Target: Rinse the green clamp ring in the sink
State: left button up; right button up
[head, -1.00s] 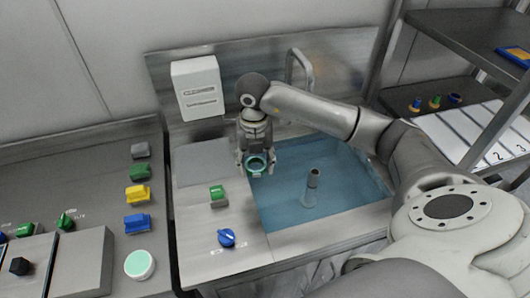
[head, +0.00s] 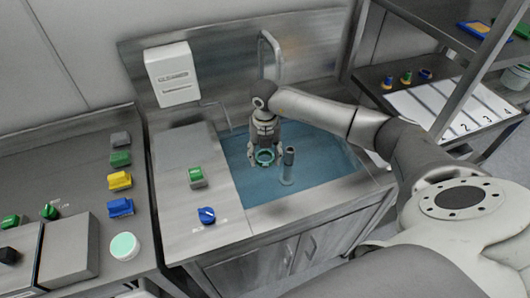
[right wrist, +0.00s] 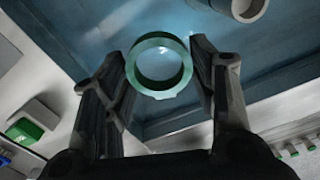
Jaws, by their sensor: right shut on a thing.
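The green clamp ring (head: 264,157) is a teal-green open ring, held over the blue basin of the sink (head: 318,177). My right gripper (head: 265,152) is shut on it and points down. In the right wrist view the ring (right wrist: 159,88) sits between the two dark fingers of the right gripper (right wrist: 160,75), its opening showing the blue basin behind. I cannot tell whether the ring touches the water. My left gripper is not in view.
A grey upright pipe (head: 288,166) stands in the basin close to the ring's right. A curved faucet (head: 271,55) rises behind. The counter left of the basin carries a green switch (head: 196,176) and a blue knob (head: 207,215). A shelf rack (head: 440,95) stands at the right.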

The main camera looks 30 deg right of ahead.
jog(key=shift+f+b, duration=3.6)
jog(key=shift+f, duration=1.6)
jog(key=shift+s+a+p, duration=0.1)
jog(key=shift+s+p, duration=0.4)
jog(key=shift+s, duration=0.1)
jog(key=shift+w+f+b, duration=0.1)
jog(key=shift+w+b, duration=0.45)
jog(key=shift+w, duration=0.05)
jog(key=shift+w+d+b, duration=0.25)
jog(key=shift+w+b, duration=0.15)
jog(key=shift+w, duration=0.15)
jog(key=shift+s, duration=0.15)
